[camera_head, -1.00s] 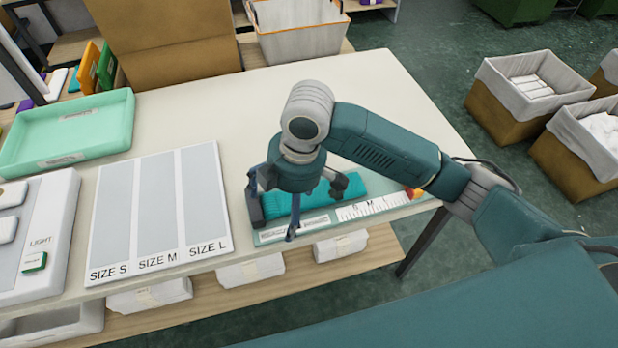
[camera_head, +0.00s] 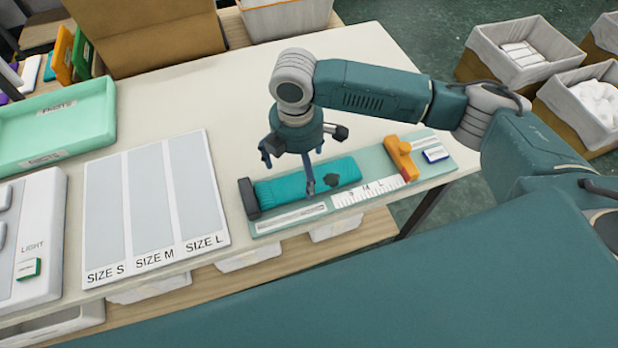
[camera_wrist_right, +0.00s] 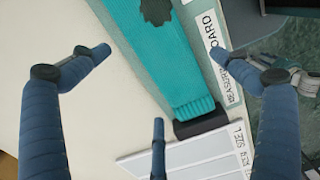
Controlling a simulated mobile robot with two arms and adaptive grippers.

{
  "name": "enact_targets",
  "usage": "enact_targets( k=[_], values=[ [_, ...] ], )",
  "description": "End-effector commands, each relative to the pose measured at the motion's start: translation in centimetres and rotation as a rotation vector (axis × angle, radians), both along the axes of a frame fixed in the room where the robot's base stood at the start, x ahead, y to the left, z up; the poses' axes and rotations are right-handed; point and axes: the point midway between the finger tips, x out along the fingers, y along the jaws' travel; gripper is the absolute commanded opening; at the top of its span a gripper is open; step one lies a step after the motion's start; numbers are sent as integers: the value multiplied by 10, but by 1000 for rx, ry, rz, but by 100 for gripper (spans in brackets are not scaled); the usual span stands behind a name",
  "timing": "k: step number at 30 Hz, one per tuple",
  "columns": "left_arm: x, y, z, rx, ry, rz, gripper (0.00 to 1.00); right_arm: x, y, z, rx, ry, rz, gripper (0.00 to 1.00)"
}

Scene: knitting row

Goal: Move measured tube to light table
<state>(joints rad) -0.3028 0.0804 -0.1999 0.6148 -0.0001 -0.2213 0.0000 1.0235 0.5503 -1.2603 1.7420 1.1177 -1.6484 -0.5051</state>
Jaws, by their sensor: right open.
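The teal ribbed tube (camera_head: 310,182) lies flat on the pale green measuring board (camera_head: 437,170), next to the dark end stop (camera_head: 247,198). A dark patch shows on the tube. My right gripper (camera_head: 292,170) is open and empty above the tube's left part. In the right wrist view the tube (camera_wrist_right: 172,58) runs between the spread fingers (camera_wrist_right: 163,75), its ribbed end at the black stop (camera_wrist_right: 201,123). The light table (camera_head: 42,225), a white box marked LIGHT, is at the left edge, partly cut off. My left gripper is out of view.
An orange slider (camera_head: 402,157) sits on the board right of the tube. The size mat (camera_head: 150,195), marked S, M and L, lies between board and light table. A mint tray (camera_head: 55,130) stands behind. The tabletop behind the board (camera_head: 215,95) is clear.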

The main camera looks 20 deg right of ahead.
Motion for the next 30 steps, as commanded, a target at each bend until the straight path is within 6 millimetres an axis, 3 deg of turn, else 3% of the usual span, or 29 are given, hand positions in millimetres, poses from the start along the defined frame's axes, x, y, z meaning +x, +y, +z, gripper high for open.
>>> enact_targets(
  k=[1, 6, 14, 20, 30],
  values=[
    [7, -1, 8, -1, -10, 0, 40, -3, -2, -5, -2, 5, -1, 99],
    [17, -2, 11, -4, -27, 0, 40, -3, -2, -26, -2, 1, -1, 99],
    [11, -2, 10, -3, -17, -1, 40, -2, -1, -30, 0, -1, 0, 99],
    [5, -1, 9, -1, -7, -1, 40, -2, -1, -30, -1, -1, 0, 61],
    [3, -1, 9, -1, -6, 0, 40, -2, -1, -29, 0, -1, 0, 57]
  ],
)
